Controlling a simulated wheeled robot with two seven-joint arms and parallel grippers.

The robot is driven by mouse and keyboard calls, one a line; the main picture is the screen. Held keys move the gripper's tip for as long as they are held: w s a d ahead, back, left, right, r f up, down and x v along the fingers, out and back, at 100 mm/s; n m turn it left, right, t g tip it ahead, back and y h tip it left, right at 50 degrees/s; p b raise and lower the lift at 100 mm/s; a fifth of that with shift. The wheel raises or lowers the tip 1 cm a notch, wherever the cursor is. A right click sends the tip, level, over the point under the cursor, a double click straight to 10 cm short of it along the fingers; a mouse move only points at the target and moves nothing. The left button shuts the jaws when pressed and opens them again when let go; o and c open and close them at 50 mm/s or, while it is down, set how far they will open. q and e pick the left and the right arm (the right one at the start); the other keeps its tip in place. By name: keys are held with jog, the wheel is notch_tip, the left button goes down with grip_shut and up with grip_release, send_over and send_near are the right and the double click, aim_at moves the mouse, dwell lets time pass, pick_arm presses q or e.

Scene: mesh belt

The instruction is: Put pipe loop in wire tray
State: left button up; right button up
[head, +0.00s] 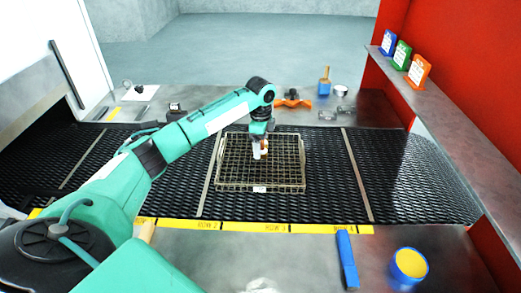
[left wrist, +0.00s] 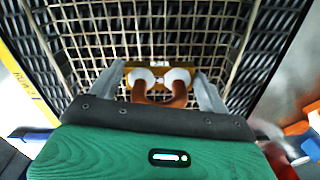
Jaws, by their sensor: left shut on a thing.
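The wire tray (head: 231,175) is a rectangular wire basket lying on the black mesh belt in the head view. Its wire mesh (left wrist: 108,40) fills the upper part of the left wrist view. My left gripper (head: 259,152) points down over the tray's middle, inside its outline. In the left wrist view its two fingers (left wrist: 160,84) are shut on the pipe loop (left wrist: 177,95), a copper-coloured bent pipe with white ends and a yellowish piece across the top. I cannot tell whether the loop touches the tray floor. My right gripper is not in view.
The black mesh belt (head: 321,165) runs left to right, with a yellow labelled strip (head: 265,227) along its near edge. A blue bar (head: 347,260) and a yellow-topped tub (head: 409,265) stand at the front right. Behind are an orange part (head: 292,99) and a blue brush pot (head: 324,86). A shelf (head: 440,105) runs along the right.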

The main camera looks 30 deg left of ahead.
pick_arm(q)
jog(key=shift+f+p, duration=0.35)
jog(key=shift+f, duration=1.55)
jog(key=o, duration=1.3)
jog(key=shift+s+f, duration=0.1)
jog(key=shift+r, duration=0.45)
notch_tip(320, 180, up, 10)
jog(key=b, duration=0.3)
jog(key=shift+r, duration=0.65)
